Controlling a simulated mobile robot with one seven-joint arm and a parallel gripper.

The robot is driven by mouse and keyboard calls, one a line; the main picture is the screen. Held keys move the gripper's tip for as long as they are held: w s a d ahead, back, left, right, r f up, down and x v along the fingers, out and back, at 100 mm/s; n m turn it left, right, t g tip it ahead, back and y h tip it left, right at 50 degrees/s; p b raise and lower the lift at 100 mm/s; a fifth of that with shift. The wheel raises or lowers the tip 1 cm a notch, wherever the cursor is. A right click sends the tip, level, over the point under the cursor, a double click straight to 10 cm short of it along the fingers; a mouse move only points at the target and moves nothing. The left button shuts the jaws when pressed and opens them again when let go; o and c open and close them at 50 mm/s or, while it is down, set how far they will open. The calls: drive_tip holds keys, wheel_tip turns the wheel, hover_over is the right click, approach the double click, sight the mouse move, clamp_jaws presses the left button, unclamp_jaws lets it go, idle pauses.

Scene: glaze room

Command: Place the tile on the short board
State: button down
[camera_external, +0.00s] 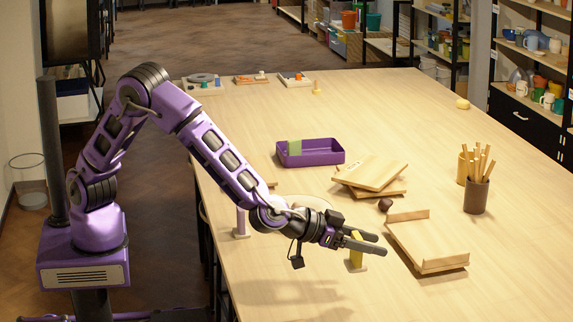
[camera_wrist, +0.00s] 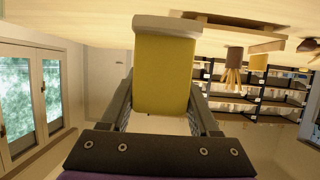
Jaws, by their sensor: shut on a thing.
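My gripper (camera_external: 368,244) is shut on a yellow tile (camera_external: 356,250), an upright slab with a pale foot. The tile (camera_wrist: 163,72) fills the middle of the wrist view between the two fingers, foot toward the top of the picture. I cannot tell whether the foot touches the table. A wooden board with raised ends (camera_external: 425,241) lies just right of my gripper, apart from the tile, with its top bare. It also shows near the top of the wrist view (camera_wrist: 228,24). Flat boards (camera_external: 370,173) lie stacked behind; no label shows which board is the short one.
A lilac upright tile (camera_external: 241,222) stands left of my gripper, by a round pale dish partly hidden by my arm. A purple tray (camera_external: 310,155) holds a green piece. A dark pebble-like lump (camera_external: 385,204) and a brown tool cup (camera_external: 476,196) stand near the boards. The front table is clear.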

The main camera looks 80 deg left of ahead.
drive_tip(key=w+a+r+b, duration=0.1)
drive_tip(key=w+a+r, duration=0.1)
drive_tip(key=w+a, duration=0.75)
drive_tip(key=w+a+r+b, duration=0.1)
drive_tip(key=w+a+r, duration=0.1)
drive_tip(key=w+a, duration=0.8)
drive_tip(key=f+b, duration=0.1)
drive_tip(key=w+f+b, duration=0.1)
drive_tip(key=f, duration=0.1)
drive_tip(key=f+b, duration=0.2)
drive_tip(key=shift+w+d+f, duration=0.1)
drive_tip(key=shift+w, duration=0.2)
drive_tip(key=b, duration=0.2)
hover_over(421, 236)
drive_tip(key=shift+f, duration=2.1)
drive_tip(key=shift+f, duration=0.1)
drive_tip(key=shift+c, duration=0.6)
unclamp_jaws()
drive_tip(key=shift+f, duration=0.1)
